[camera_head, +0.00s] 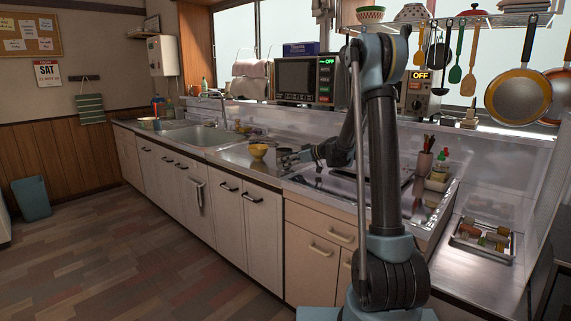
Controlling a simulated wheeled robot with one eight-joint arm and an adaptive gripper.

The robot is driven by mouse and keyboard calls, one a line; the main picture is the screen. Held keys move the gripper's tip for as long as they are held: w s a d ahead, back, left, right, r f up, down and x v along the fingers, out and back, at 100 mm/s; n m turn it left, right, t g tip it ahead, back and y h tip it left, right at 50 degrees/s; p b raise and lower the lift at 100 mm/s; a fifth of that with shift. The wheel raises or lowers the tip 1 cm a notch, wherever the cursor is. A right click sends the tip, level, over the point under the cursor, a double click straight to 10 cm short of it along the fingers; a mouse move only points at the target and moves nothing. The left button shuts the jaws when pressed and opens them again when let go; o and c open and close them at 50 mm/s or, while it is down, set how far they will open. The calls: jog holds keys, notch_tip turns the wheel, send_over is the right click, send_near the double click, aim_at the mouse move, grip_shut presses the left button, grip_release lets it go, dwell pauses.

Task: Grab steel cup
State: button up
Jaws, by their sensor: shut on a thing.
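My gripper (291,160) reaches left over the steel counter, low beside the sink. It is shut on a small grey metallic thing, the steel cup (283,152), at its fingertips. The cup is small and dark here, and the fingers partly hide it. I cannot tell whether its base touches the counter.
The sink (205,136) lies farther left. A microwave (304,80) stands on the ledge behind. A utensil holder (424,164) and a tray of small items (484,240) are to the right. Pans and ladles hang above.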

jog(key=shift+r, duration=0.1)
notch_tip(320, 180, up, 10)
dwell(1.1)
